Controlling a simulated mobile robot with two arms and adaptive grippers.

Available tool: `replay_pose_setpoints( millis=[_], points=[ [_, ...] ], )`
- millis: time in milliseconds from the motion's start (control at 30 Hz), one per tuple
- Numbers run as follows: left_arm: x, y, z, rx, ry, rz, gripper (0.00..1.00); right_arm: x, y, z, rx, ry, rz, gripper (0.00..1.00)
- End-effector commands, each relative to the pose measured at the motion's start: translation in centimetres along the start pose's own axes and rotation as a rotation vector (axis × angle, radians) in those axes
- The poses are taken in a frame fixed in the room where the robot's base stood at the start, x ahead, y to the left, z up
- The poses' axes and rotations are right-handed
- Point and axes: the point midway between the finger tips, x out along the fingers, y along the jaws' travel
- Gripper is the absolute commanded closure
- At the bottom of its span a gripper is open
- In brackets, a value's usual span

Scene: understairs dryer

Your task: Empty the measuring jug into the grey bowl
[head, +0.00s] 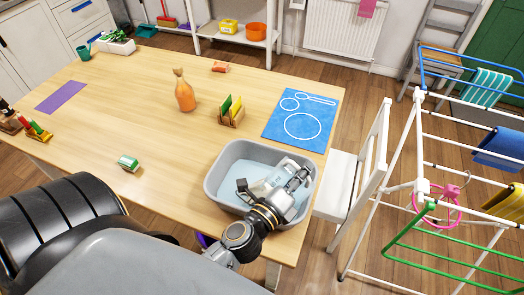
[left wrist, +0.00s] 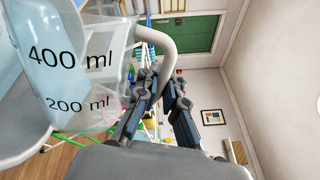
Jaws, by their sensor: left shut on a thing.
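The grey bowl (head: 217,164) stands at the table's near right corner, with pale blue liquid or a blue inner face showing. My left gripper (head: 298,178) is over the bowl and shut on the measuring jug (head: 265,187). The clear jug is above the bowl's inside, partly covered by my wrist; its tilt is hard to judge there. In the left wrist view the jug (left wrist: 75,60) fills the upper left, with 400 ml and 200 ml marks and a pale blue tint. There my left gripper (left wrist: 160,88) closes around its pale handle (left wrist: 168,50). My right gripper is not in view.
A blue mat (head: 302,117) lies behind the bowl. An orange bottle (head: 184,92), a wooden holder (head: 230,116) and a small green-white item (head: 128,163) stand on the table. A white chair (head: 345,175) and a drying rack (head: 425,190) are to the right.

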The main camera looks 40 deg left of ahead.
Motion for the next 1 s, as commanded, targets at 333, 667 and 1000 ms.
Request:
replay_pose_setpoints(
  millis=[333, 667, 1000],
  points=[
    [0.0, -0.1, 1.1, -0.055, 0.0, 0.0, 1.0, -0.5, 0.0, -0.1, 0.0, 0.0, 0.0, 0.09],
    [0.0, -0.1, 2.4, -0.111, 0.001, 0.0, 1.0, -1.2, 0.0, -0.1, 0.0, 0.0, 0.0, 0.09],
    [0.0, -0.1, 3.8, -0.181, 0.0, -0.001, 1.0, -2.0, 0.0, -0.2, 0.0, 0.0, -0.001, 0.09]
  ],
)
